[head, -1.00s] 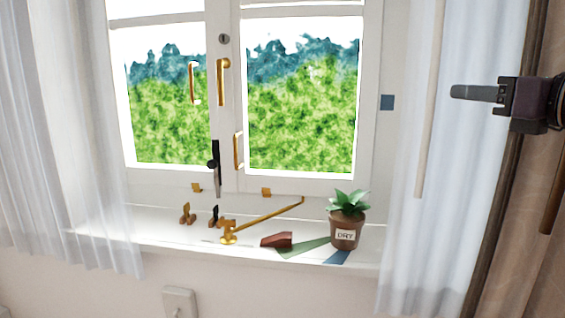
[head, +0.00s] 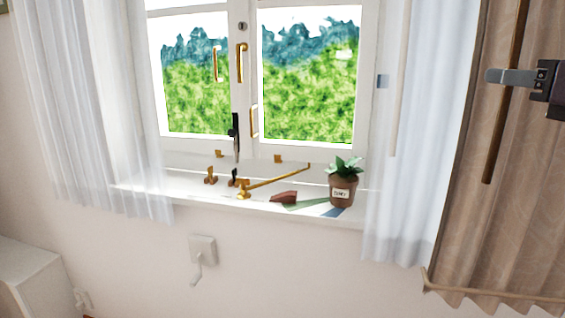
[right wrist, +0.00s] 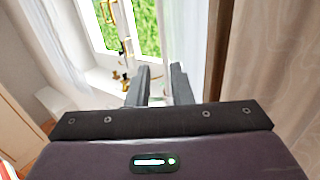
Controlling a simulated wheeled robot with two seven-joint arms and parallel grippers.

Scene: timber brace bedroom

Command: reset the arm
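My right gripper (head: 508,76) reaches in from the right edge of the head view, in front of the brown curtain and well away from the window sill. In the right wrist view the same gripper (right wrist: 160,84) shows two grey fingers with a gap between them and nothing held. It is open and empty. My left gripper is in neither current view.
The window sill (head: 190,188) holds a potted plant (head: 342,192), a brass stay bar (head: 280,180) and a red-brown wedge (head: 284,197). White curtains (head: 410,150) flank the window. A brown curtain (head: 470,200) hangs at right. A white cabinet (head: 35,275) stands lower left.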

